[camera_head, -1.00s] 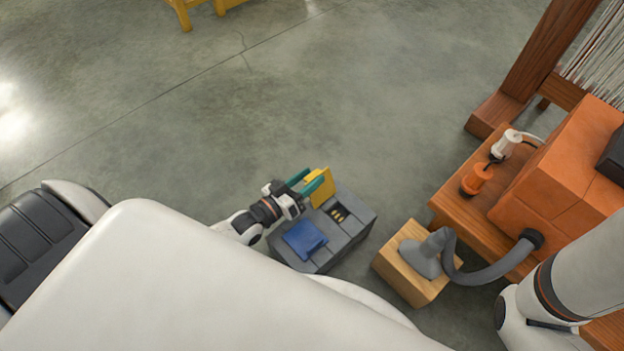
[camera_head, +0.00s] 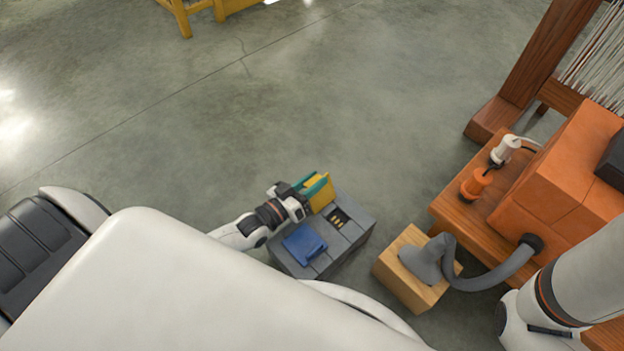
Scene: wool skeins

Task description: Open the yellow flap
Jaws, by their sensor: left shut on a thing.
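The yellow flap (camera_head: 321,193) stands raised at the far edge of a grey box (camera_head: 350,239) in the head view. Beside it on the box's top is an uncovered recess (camera_head: 338,218) with several small yellow pieces in it. My left gripper (camera_head: 318,187), with teal fingers, is shut on the yellow flap from the left. A blue flap (camera_head: 304,243) lies on the near part of the box's top. My right arm shows at the lower right, but its gripper is out of view.
A wooden block (camera_head: 405,283) with a grey nozzle and hose stands right of the box. Farther right is a wooden bench (camera_head: 452,212) with an orange machine (camera_head: 560,185), an orange plug and a white plug. Open concrete floor lies beyond the box.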

